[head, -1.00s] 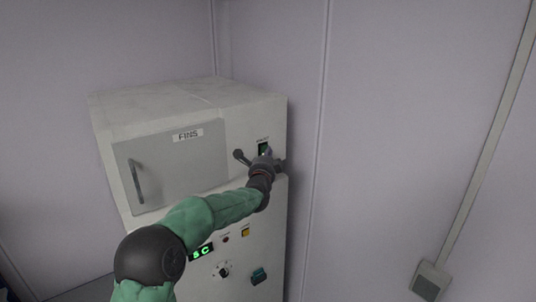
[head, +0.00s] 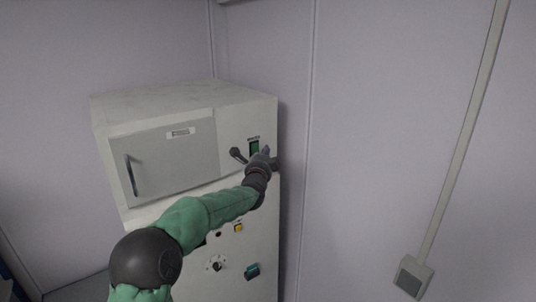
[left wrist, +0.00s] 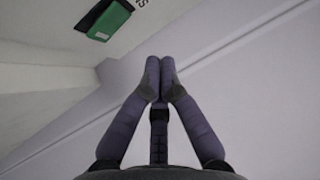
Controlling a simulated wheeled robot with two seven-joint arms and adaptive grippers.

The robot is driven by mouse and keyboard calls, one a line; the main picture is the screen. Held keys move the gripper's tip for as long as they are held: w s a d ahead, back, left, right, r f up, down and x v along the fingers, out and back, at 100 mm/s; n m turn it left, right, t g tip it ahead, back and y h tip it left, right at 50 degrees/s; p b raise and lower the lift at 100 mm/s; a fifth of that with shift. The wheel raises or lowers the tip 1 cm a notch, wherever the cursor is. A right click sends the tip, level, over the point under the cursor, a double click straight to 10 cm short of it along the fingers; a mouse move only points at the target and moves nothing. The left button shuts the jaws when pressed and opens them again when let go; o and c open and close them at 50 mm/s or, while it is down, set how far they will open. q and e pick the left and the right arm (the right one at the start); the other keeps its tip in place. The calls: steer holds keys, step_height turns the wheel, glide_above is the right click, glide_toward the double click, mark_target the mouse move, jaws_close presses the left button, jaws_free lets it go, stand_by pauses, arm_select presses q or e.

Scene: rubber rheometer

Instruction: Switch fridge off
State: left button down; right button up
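The fridge is a white cabinet (head: 190,97) with a grey door (head: 170,165), in the middle of the head view. A green rocker switch (head: 254,147) sits on its upper right front; it also shows at the top left of the left wrist view (left wrist: 109,20). My left gripper (head: 266,151) is just right of the switch in the head view. In the left wrist view its fingertips (left wrist: 160,66) meet with nothing between them, apart from the switch. My right gripper is not in view.
Below the door are a knob (head: 215,265), a yellow button (head: 238,227) and a teal switch (head: 252,270). A wall box (head: 412,277) with a conduit is at the right.

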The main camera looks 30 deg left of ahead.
arm_select(q)
steer(key=a+r+b+v, duration=0.1)
steer(key=b+v, duration=0.1)
steer(key=v, duration=0.6)
steer(key=shift+s+r, duration=0.2)
steer(key=shift+s, duration=0.3)
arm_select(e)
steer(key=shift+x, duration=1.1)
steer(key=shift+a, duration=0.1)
